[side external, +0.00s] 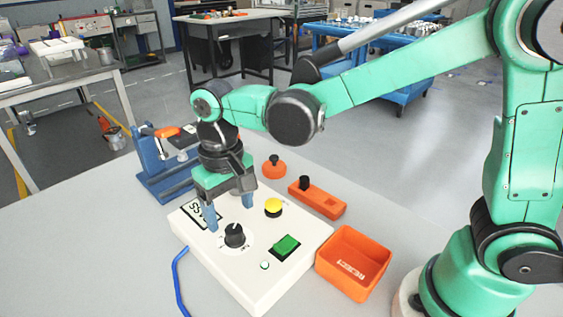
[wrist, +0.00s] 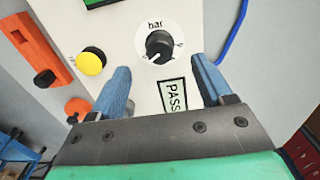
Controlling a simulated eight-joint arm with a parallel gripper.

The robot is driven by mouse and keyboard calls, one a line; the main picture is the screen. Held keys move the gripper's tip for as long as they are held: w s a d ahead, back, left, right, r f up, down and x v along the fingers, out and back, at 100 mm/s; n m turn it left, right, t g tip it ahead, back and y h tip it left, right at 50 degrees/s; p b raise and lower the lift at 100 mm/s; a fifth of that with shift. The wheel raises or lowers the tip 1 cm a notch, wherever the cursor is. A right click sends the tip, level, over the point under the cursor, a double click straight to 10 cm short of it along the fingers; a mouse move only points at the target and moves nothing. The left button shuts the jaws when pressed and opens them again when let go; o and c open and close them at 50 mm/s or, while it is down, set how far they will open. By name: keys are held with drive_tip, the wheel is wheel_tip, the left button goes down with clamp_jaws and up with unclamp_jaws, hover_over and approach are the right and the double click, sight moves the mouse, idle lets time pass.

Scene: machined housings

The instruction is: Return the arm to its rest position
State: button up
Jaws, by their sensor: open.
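My gripper (side external: 230,208) hangs from the green arm over the white control box, with its two blue fingers apart and nothing between them. In the wrist view my gripper (wrist: 160,85) shows the same two open fingers, with the black knob (wrist: 158,45) on its "bar" dial ahead of the gap. In the side view the knob (side external: 235,236) is just in front of the fingers. I cannot tell whether the fingertips touch the box (side external: 255,284). A PASS label (wrist: 172,95) shows between the fingers.
A yellow button (side external: 273,207) and a green switch (side external: 286,245) are on the box. An orange REJECT bin (side external: 367,248), an orange block with a black knob (side external: 325,203), an orange round piece (side external: 274,170) and a blue clamp fixture (side external: 150,165) stand close by. A blue cable (side external: 179,280) lies left.

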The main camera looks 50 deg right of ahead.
drive_tip(key=shift+r, duration=0.55)
drive_tip(key=shift+d+r, duration=0.1)
drive_tip(key=s+d+r+t, duration=0.1)
drive_tip(key=s+d+t, duration=0.1)
drive_tip(key=d, duration=0.4)
drive_tip(key=s+d+r+t, duration=0.1)
drive_tip(key=s+d+t, duration=0.2)
drive_tip(key=d+t, duration=0.2)
drive_tip(key=shift+s+d+r, duration=0.2)
drive_tip(key=shift+d+r, duration=0.2)
